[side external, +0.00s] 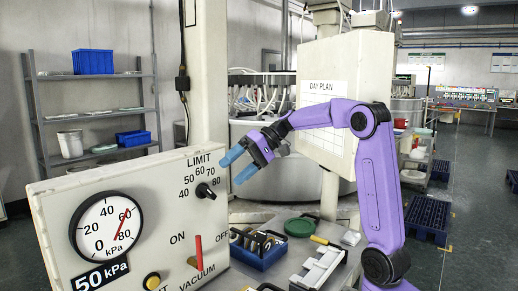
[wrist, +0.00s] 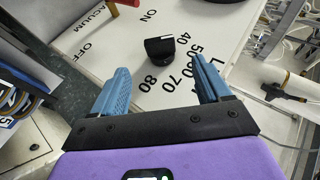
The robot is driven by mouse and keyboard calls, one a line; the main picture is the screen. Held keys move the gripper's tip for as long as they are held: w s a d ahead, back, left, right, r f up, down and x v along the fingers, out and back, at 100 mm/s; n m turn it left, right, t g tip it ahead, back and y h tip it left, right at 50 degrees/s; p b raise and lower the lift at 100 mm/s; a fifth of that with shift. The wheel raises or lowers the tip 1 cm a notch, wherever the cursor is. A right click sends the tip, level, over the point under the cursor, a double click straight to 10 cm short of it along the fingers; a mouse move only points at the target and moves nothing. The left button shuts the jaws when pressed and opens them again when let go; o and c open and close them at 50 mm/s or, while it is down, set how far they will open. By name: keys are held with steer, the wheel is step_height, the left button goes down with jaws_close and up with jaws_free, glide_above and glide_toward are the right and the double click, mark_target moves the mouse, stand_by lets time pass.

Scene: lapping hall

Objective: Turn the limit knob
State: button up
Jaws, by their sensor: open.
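The limit knob (side external: 205,191) is a small black knob on the pale front of the control panel (side external: 165,215), below the word LIMIT and an arc of numbers from 40 to 80. In the wrist view the knob (wrist: 160,47) lies just ahead of the gap between the fingertips, roughly centred. Its exact setting is hard to read. My gripper (side external: 236,166) is open, with two blue fingers, to the right of and slightly above the knob in the side view. The fingers (wrist: 160,70) are empty and appear apart from the knob.
A round gauge (side external: 104,226) with a red needle near 60 sits left on the panel, above a 50 kPa label. Below the knob are a red vacuum lever (side external: 198,250) and a yellow button (side external: 152,281). A blue bin (side external: 259,251) of tools stands right of the panel.

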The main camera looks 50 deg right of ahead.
steer(key=v, duration=0.9)
steer(key=s+a+f+n+g+h, duration=0.25)
steer(key=s+a+f, duration=0.35)
steer(key=a, duration=0.3)
steer(key=s+a+f+n+g+h, duration=0.1)
steer(key=s+a+f+n+g, duration=0.1)
steer(key=s+a+f+g, duration=0.45)
steer(key=s+a+f+n+t+h, duration=0.1)
steer(key=s+f+n+t+h, duration=0.1)
steer(key=s+f+n, duration=0.3)
steer(key=s+f+n+t+h, duration=0.2)
steer(key=s+f+n, duration=0.3)
steer(key=s, duration=0.9)
steer(key=shift+a+f+h, duration=0.3)
steer(key=shift+a+h, duration=0.05)
steer(key=shift+h, duration=0.4)
